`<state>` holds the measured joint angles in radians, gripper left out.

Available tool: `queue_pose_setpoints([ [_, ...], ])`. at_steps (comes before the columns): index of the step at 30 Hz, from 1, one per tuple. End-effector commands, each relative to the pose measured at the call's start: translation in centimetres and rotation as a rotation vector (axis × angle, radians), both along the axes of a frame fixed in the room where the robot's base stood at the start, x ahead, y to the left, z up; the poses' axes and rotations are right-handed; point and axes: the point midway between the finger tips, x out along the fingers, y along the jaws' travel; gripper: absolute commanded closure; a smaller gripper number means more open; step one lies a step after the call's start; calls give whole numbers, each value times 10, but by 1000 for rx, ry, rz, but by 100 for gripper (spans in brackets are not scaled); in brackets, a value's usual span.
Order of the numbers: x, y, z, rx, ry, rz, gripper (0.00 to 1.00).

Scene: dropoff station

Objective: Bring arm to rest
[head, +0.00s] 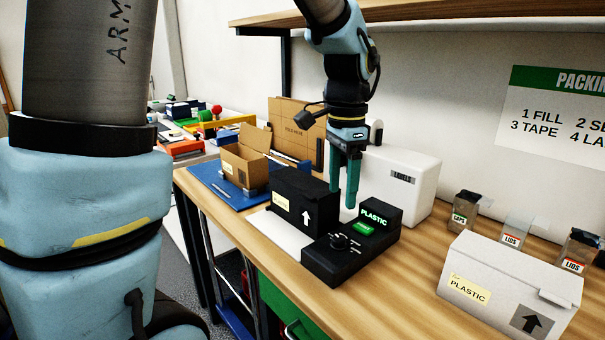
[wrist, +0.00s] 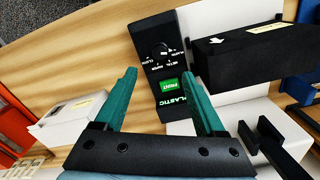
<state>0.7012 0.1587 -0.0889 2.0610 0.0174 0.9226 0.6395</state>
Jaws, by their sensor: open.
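My gripper (head: 345,180) points down above the wooden bench, with its two green fingers apart and nothing between them. It hangs just behind a black control box (head: 335,258) with a dial and a lit green button, and a small screen reading PLASTIC (head: 375,213). In the wrist view the gripper (wrist: 165,95) is open, and the control box (wrist: 155,40) lies beyond the fingertips with its dial and green PRINT button in sight. My fingers look apart from the box. My arm reaches down from the top of the head view.
A black box (head: 300,200) with an arrow stands left of the control box. A white label printer (head: 400,180) stands close behind my gripper. A white PLASTIC box (head: 508,280) and small bins (head: 465,210) stand right. A shelf (head: 420,16) overhangs the bench. Bare wood (head: 415,265) lies between.

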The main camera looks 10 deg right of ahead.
Motion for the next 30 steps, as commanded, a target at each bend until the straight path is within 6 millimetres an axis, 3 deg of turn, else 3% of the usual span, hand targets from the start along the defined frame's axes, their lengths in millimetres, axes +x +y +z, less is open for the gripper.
queue_pose_setpoints([
  [2, 4, 9, -3, -2, -2, 42, 28],
  [5, 17, 41, -14, -11, -13, 194, 28],
  [9, 32, 117, -39, -37, -38, 564, 28],
  [12, 32, 170, -57, -59, -60, 840, 28],
  [15, 24, 212, -70, -79, -79, 1070, 28],
  [18, 15, 240, -79, -95, -94, 1231, 28],
  [22, 9, 255, -84, -106, -105, 1330, 28],
  [30, 8, 256, -85, -108, -106, 1341, 28],
])
